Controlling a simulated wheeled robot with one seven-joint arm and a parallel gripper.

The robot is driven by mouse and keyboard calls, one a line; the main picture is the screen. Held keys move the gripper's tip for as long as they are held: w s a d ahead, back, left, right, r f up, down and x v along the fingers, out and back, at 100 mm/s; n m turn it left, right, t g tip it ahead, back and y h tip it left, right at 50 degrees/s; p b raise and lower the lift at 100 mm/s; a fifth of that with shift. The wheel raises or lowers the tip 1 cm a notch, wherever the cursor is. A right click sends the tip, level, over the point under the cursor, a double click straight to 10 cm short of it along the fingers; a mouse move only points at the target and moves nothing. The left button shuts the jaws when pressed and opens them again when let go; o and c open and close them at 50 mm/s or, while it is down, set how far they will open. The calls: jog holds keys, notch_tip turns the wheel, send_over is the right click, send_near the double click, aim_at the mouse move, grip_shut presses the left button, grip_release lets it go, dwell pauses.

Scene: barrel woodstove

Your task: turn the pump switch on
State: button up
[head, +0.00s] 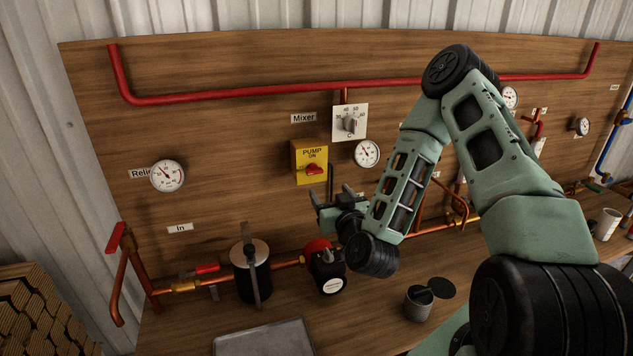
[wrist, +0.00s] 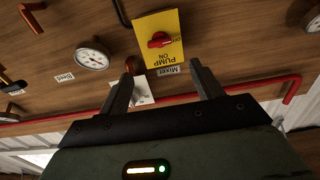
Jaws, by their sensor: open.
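The pump switch is a yellow plate (head: 299,172) marked "PUMP ON" with a red knob (head: 313,169), on the wooden board. The knob's handle lies roughly sideways, not up toward the "ON" mark. In the wrist view the yellow plate (wrist: 166,22) appears upside down, with its red knob (wrist: 160,40) beyond the fingertips. My gripper (head: 325,201) is just below and slightly right of the switch in the head view. In the wrist view my gripper (wrist: 162,72) is open, its two fingers apart with nothing between them, and not touching the knob.
A white mixer dial (head: 350,123) and a gauge (head: 367,153) sit right of the switch. A red pipe (head: 250,91) crosses the board above. Below are a black pump (head: 328,270), a dark cylinder (head: 252,270) and a small can (head: 418,304) on the bench.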

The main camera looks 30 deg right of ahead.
aim_at(316, 172)
jog(key=p+x, duration=0.3)
jog(key=x, duration=0.7)
jog(key=shift+w+p, duration=0.35)
jog(key=shift+w+d, duration=0.2)
jog(key=shift+w, duration=0.25)
jog(key=shift+f, duration=0.1)
jog(key=c, duration=1)
